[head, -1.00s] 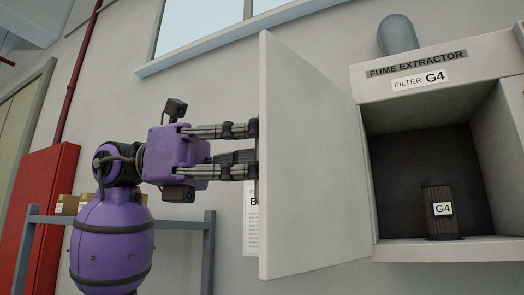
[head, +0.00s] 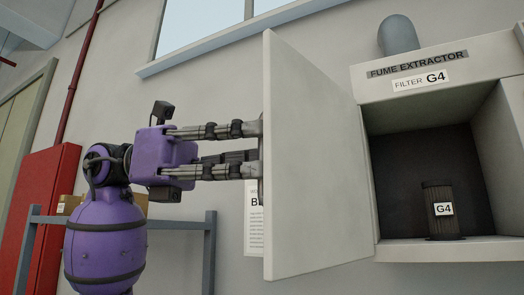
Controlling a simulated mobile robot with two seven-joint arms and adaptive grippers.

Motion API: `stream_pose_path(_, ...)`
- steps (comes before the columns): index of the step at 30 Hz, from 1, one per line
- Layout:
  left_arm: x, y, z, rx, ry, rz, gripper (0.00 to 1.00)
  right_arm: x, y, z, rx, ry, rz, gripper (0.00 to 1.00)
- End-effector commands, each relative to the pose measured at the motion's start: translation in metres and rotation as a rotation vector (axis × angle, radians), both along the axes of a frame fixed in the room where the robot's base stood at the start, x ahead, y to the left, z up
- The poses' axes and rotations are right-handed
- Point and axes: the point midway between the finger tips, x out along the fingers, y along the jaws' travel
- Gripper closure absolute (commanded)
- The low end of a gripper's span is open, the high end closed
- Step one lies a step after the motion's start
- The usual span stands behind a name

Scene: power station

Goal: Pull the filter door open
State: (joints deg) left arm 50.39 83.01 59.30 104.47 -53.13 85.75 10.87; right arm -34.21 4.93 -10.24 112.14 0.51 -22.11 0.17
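The filter door (head: 318,160) is a light grey panel. It stands swung wide open on the left of the fume extractor (head: 412,170), its hinge side at the cabinet's left edge. A dark ribbed filter marked G4 (head: 442,212) stands upright inside. My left gripper (head: 259,150) is at the door's free edge, on its outer side. Its fingers are spread, with a gap between them. The door edge partly covers the fingertips, and any handle is mostly hidden, so contact cannot be told. My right gripper is not in view.
A grey rack (head: 210,250) with a cardboard box stands behind my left arm. A red cabinet (head: 40,215) is at the far left. A paper notice (head: 253,225) on the wall is partly covered by the door. A window is above.

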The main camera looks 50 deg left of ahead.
Motion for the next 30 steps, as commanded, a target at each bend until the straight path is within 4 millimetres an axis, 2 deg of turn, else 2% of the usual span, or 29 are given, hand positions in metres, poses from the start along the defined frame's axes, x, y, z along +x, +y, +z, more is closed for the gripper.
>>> stream_pose_path(6, -0.029, 0.04, 0.001, -0.005, -0.002, 0.0, 0.83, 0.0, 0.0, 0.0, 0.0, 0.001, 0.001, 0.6)
stream_pose_path(13, -0.051, 0.07, 0.001, -0.003, -0.001, 0.001, 0.83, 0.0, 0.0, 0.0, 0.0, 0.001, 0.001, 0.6)
stream_pose_path(18, -0.057, 0.079, 0.001, -0.002, -0.001, 0.0, 0.83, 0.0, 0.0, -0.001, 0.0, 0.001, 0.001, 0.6)
stream_pose_path(30, -0.057, 0.079, 0.001, -0.002, -0.001, 0.0, 0.83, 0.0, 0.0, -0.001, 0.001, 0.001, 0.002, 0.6)
